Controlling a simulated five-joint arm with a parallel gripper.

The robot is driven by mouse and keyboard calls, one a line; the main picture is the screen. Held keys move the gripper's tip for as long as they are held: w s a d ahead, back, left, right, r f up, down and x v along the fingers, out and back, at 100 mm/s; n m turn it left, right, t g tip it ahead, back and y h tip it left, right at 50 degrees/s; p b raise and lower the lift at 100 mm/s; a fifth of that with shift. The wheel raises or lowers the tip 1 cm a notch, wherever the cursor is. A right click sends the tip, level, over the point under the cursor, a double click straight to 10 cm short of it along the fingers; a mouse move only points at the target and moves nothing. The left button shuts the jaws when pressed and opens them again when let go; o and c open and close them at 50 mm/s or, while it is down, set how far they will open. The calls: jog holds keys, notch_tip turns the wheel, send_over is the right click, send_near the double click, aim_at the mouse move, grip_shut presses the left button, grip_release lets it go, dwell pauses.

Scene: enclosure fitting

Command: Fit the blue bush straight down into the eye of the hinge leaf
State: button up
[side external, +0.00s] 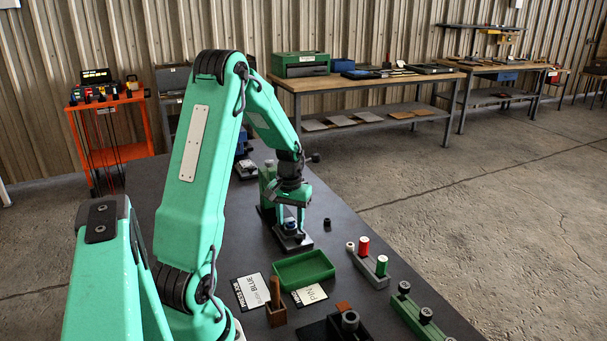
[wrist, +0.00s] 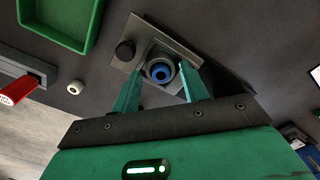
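The blue bush (wrist: 161,71) shows in the wrist view as a blue ring with a dark hole, surrounded by the grey round eye of the hinge leaf (wrist: 183,52). How deep it sits is hard to tell. In the side view the blue bush (side external: 290,224) shows small and dark above the hinge leaf's plate (side external: 296,243). My gripper (wrist: 162,72) points down over the eye, its two green fingers apart on either side of it. The fingertips look clear of the blue ring. In the side view my gripper (side external: 290,220) is just above the plate.
A black cylinder (side external: 327,223) stands close beside the plate. A green holder (side external: 418,318) is at the lower right.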

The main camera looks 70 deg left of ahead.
aim_at(290, 224)
jog(key=shift+r, duration=3.9)
jog(key=d+r+m+t+y, duration=0.1)
jog(key=d+r+m, duration=0.1)
jog(key=d+r, duration=0.35)
jog(key=d+r+m+t, duration=0.1)
jog(key=d+r+m, duration=0.15)
jog(key=d, duration=0.65)
jog(key=s+d+r+m+t, duration=0.1)
jog(key=s+d+r+m, duration=0.1)
jog(key=d, duration=0.5)
jog(key=s+d+r+m+t+h, duration=0.1)
jog(key=s+d+m+t, duration=0.1)
jog(key=s+d, duration=0.3)
jog(key=shift+s+d+r+t, duration=0.3)
jog(key=shift+d+r, duration=0.1)
jog(key=shift+d, duration=0.45)
